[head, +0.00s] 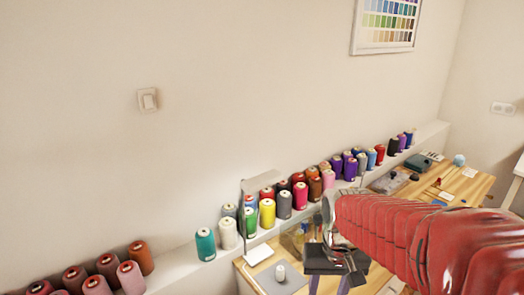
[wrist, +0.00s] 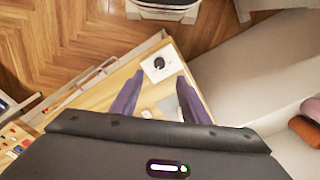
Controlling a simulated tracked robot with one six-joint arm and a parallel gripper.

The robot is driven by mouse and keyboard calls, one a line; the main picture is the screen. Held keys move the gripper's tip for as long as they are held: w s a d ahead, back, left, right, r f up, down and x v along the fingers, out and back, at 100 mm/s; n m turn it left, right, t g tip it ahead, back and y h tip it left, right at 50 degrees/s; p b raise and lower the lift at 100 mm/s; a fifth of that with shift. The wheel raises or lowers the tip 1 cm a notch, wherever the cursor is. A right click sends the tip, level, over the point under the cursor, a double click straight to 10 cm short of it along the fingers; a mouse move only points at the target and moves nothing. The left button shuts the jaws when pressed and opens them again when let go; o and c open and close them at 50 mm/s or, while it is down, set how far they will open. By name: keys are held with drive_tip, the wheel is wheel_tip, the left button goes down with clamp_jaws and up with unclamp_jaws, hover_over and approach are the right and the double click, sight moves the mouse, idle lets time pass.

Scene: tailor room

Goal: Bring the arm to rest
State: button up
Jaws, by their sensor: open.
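My gripper (head: 329,284) is at the end of my red-sleeved arm, reaching over the wooden worktable (head: 379,277) in the head view. In the wrist view my gripper (wrist: 157,101) shows its two dark purple fingers spread apart with nothing between them. Below them is the worktable's corner (wrist: 97,100). A white square item with a dark round top (wrist: 160,64) lies on the table beyond the fingertips. The fingers look apart from it, but the exact height is unclear.
Several thread cones (head: 268,212) line the wall ledge (head: 181,262). A grey mat (head: 290,278) with a small white spool (head: 281,272) lies on the table. A green device (head: 418,162) stands at the far end. Open wooden floor (wrist: 60,40) shows beyond the table.

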drive_tip(key=s+r+t, duration=0.5)
drive_tip(key=s+r, duration=0.4)
drive_tip(key=shift+n, duration=0.4)
drive_tip(key=shift+d, duration=0.1)
idle(5.3)
